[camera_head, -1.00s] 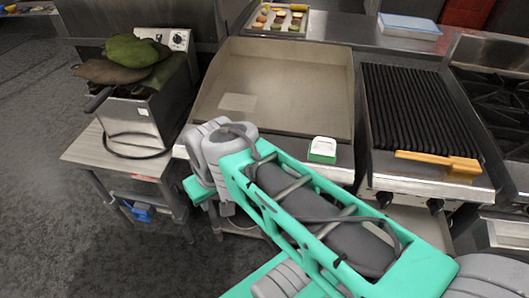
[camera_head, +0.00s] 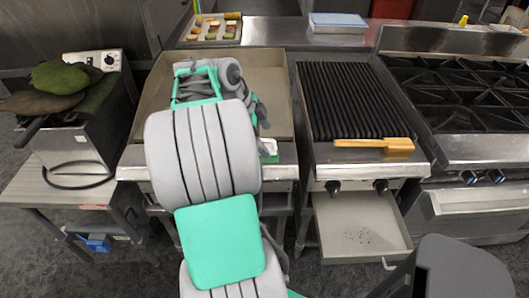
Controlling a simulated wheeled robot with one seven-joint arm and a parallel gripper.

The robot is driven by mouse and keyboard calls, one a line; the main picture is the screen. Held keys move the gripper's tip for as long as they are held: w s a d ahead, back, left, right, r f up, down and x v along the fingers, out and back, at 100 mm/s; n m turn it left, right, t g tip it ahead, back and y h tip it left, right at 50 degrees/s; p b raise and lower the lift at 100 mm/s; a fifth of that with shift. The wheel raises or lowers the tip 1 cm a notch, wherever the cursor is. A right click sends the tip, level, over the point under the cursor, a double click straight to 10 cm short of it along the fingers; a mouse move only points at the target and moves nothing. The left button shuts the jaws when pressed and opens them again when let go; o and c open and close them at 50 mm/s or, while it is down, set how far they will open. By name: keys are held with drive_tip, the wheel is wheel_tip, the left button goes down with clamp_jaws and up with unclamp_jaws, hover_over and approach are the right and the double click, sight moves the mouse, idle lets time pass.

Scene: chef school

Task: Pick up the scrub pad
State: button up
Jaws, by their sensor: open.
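The scrub pad, a small green block with a white top, lies at the front edge of the flat griddle. Its green right part (camera_head: 287,153) shows in the head view; its left part is hidden by my arm. My arm stands in front of the griddle, with its raised links over the griddle plate. I cannot make out my gripper's fingers. They are hidden behind the arm links, so their distance from the pad cannot be told.
A wooden-handled brush (camera_head: 375,144) lies on the front of the ribbed grill (camera_head: 345,100). Below it a drawer (camera_head: 360,225) stands open. A fryer (camera_head: 85,140) with dark green mitts or cloths (camera_head: 60,80) is at left. A food tray (camera_head: 211,28) and a blue-white box (camera_head: 338,22) stand behind.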

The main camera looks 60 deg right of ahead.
sight(273, 147)
drive_tip(key=x, duration=0.7)
drive_tip(key=shift+w+p, duration=0.15)
drive_tip(key=shift+p, duration=0.25)
drive_tip(key=shift+r, duration=0.1)
drive_tip(key=c, duration=1.5)
drive_tip(key=shift+r, duration=0.65)
drive_tip(key=a+r+b, duration=0.1)
drive_tip(key=a+r, duration=0.4)
drive_tip(key=r, duration=0.3)
drive_tip(key=shift+s+a, duration=0.25)
drive_tip(key=shift+s, duration=0.2)
drive_tip(key=a+r, duration=0.1)
drive_tip(key=a, duration=0.1)
drive_tip(key=s+a+r, duration=0.1)
drive_tip(key=a, duration=0.2)
drive_tip(key=s+a+r, duration=0.1)
drive_tip(key=a, duration=0.2)
drive_tip(key=shift+a+r, duration=0.15)
drive_tip(key=shift+r, duration=0.2)
